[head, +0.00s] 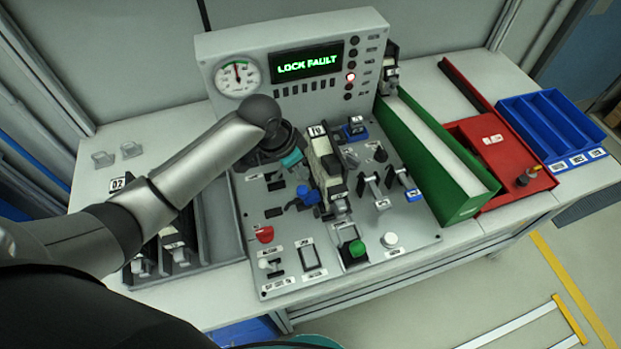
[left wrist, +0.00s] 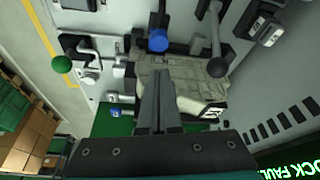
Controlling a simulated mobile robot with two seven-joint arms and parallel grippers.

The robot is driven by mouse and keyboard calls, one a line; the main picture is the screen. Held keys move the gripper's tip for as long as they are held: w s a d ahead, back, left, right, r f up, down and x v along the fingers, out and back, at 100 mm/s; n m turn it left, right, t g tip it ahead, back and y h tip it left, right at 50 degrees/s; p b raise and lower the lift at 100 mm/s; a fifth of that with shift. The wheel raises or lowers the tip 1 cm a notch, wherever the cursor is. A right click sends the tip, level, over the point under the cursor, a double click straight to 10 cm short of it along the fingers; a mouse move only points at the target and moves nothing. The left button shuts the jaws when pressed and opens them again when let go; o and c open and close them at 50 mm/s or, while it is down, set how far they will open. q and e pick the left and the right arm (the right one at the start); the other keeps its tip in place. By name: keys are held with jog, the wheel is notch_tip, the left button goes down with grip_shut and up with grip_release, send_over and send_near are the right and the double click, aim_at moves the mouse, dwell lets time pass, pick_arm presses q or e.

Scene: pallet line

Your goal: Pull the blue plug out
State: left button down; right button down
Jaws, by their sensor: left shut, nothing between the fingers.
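A blue plug (head: 308,196) sits low on the sloped control panel (head: 290,284), beside a beige block-like part (head: 323,150) with a label. In the left wrist view the blue plug (left wrist: 158,40) shows as a blue round end on a dark fitting, beyond the beige part (left wrist: 188,76). My left gripper (left wrist: 160,78) is shut and empty, its fingers in front of the beige part and apart from the plug in that picture. In the head view its fingers are largely hidden by the wrist. How deep the plug sits cannot be told. My right gripper is not in view.
The display (head: 306,65) reads "LOCK FAULT" and a red lamp (head: 350,77) is lit. Levers, a green knob (head: 357,248) and a red knob (head: 265,234) stand close around. To the right are a green-walled tray (head: 470,207), a red tray (head: 517,190) and a blue bin (head: 550,125).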

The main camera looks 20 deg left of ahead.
aim_at(298, 189)
pick_arm(q)
jog(key=x, duration=0.5)
jog(key=shift+w+d+f+b, duration=0.1)
jog(key=shift+f+b, duration=0.1)
jog(key=shift+b, duration=0.2)
jog(key=shift+x, duration=0.75)
jog(key=s+a+p, duration=0.1)
jog(key=a+p, duration=0.1)
jog(key=shift+s+a+r, duration=0.15)
jog(key=shift+s+a, duration=0.2)
jog(key=shift+s, duration=0.05)
jog(key=shift+s+a, duration=0.1)
jog(key=shift+a, duration=0.05)
jog(key=shift+f, duration=0.2)
